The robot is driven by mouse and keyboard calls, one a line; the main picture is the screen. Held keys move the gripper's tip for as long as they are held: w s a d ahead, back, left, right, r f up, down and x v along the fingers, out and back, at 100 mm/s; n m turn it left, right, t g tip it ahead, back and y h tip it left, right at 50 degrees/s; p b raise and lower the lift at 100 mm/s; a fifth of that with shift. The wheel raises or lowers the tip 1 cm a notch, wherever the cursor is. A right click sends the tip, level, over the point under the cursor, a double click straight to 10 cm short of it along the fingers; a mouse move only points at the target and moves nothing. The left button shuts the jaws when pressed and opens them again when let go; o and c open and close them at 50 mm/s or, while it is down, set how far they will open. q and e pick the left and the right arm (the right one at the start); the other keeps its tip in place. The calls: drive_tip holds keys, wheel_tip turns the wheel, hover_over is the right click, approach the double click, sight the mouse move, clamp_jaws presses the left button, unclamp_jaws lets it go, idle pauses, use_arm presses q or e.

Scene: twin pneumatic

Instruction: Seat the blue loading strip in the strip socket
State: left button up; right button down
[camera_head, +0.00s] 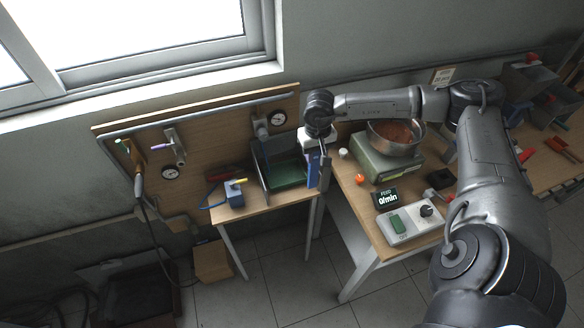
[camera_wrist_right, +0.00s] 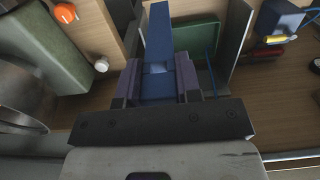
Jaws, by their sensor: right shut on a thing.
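The blue loading strip (camera_head: 313,172) is upright in my right gripper (camera_head: 321,157), at the right side of the green-floored tray. In the right wrist view the strip (camera_wrist_right: 158,35) sits between the two dark fingers of the gripper (camera_wrist_right: 158,85), which are shut on it. The strip extends away from the fingers. I cannot make out the strip socket for certain; the strip and gripper cover part of the tray's right side. I cannot tell whether the strip's far end touches anything. My left gripper is not in view.
The tray (camera_head: 284,174) stands on a small wooden table, with a blue block (camera_head: 234,196) to its left. On the right table are a green machine with a metal bowl (camera_head: 397,141), an orange knob (camera_head: 361,179) and a control box (camera_head: 404,226). A gap separates the tables.

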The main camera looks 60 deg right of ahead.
drive_tip(key=w+a+f, duration=0.1)
drive_tip(key=w+f, duration=0.5)
drive_tip(key=f, duration=0.2)
drive_tip(key=shift+w+a, duration=0.2)
drive_tip(key=shift+a, duration=0.2)
drive_tip(key=shift+f, duration=0.2)
drive_tip(key=c, duration=0.8)
unclamp_jaws()
